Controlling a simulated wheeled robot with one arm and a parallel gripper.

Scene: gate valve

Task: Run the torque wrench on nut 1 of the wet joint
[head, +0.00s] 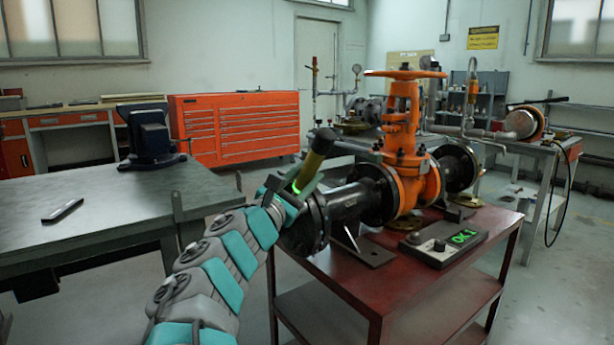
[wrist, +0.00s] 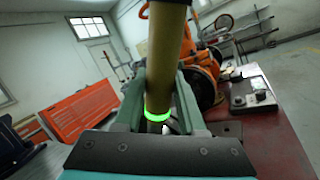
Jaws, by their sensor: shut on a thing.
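My gripper (head: 300,188) is shut on the torque wrench (head: 313,167), a dark yellow handle with a black end and a glowing green ring. In the wrist view the handle (wrist: 164,55) stands between my two grey-green fingers, with the green ring low between them. The orange gate valve (head: 405,150) sits in a black flanged pipe (head: 345,205) on a dark red table. My gripper is at the left end flange (head: 303,228). The wrench's working end and nut 1 cannot be made out. A control box (head: 445,245) shows green text that looks like "OK 1".
The dark red table (head: 385,282) has a lower shelf. A grey workbench (head: 110,215) with a vice (head: 148,135) is at left. An orange tool chest (head: 235,125) stands behind. Another bench with piping (head: 520,125) is at right. Floor shows between the benches.

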